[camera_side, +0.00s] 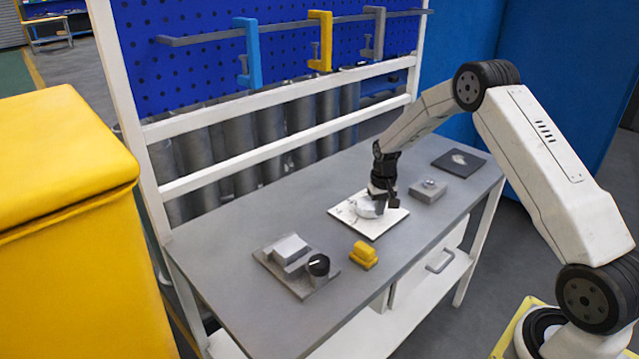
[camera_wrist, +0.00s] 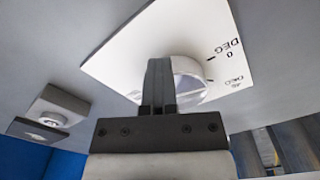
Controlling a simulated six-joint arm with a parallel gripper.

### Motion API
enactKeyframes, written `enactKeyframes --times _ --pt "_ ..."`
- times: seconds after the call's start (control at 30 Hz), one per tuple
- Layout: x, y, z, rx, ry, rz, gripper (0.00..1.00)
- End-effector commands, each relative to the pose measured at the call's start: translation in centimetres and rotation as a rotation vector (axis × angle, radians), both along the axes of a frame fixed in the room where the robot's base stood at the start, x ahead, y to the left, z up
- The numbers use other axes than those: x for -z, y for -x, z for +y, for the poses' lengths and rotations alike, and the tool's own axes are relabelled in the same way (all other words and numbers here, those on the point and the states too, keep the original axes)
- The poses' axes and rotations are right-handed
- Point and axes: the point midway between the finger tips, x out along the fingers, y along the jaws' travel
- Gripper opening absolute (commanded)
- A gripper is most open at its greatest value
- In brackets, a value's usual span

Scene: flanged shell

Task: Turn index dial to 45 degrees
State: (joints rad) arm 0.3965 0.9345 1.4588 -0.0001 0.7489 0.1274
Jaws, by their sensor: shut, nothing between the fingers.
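The index dial (camera_side: 366,209) is a round, pale silver knob on a square white plate (camera_side: 343,213) on the grey bench. In the wrist view the dial (camera_wrist: 190,82) is partly hidden behind my fingers, and the plate (camera_wrist: 130,60) carries black print reading "DEG" and "0", with further small marks near the edge. A dark tick on the plate points towards the dial. My gripper (camera_side: 384,203) is shut with nothing between its fingers. Its fingertips (camera_wrist: 160,62) are right at the dial's side; I cannot tell whether they touch it.
A grey block with a round silver top (camera_side: 428,190) and a dark pad with a pale piece (camera_side: 458,161) lie to the right. A yellow block (camera_side: 363,255) and a grey fixture with a black knob (camera_side: 318,265) lie to the left.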

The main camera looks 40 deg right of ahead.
Motion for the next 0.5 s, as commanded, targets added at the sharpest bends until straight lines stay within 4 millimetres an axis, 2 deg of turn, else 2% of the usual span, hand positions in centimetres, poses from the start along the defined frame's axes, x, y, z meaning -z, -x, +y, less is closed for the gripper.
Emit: enactKeyframes --times 0.5 --pt "-0.11 -0.56 0.98 -0.001 0.002 -0.006 0.0"
